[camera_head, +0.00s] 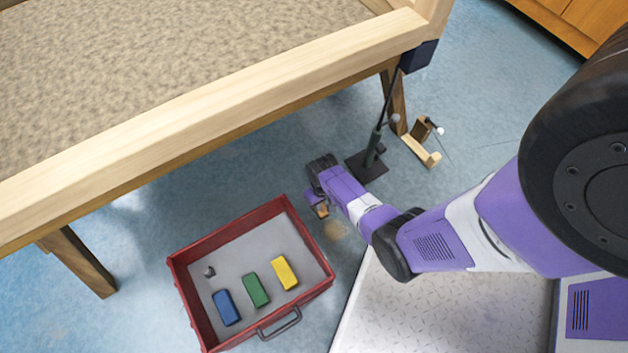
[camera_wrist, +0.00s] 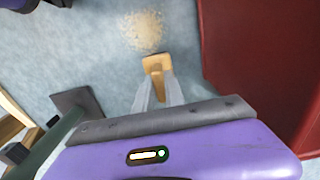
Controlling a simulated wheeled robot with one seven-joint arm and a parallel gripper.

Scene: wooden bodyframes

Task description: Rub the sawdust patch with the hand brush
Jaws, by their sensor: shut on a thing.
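The sawdust patch (camera_head: 337,230) is a small tan smear on the blue floor, just right of the red tray. In the wrist view the sawdust patch (camera_wrist: 143,31) lies just beyond my fingertips. My gripper (camera_wrist: 158,82) is shut on the hand brush (camera_wrist: 157,64), whose light wooden part shows between and beyond the fingers. In the head view the hand brush (camera_head: 321,210) shows below my gripper (camera_head: 317,200), up and left of the patch. In the wrist view a strip of floor shows between brush and patch. The bristles are hidden.
A red tray (camera_head: 186,296) with blue, green and yellow blocks and a small grey piece stands left of the patch. A dark stand (camera_head: 367,166) and a wooden piece (camera_head: 419,146) are behind. A large wooden frame (camera_head: 230,84) on legs rises above the floor.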

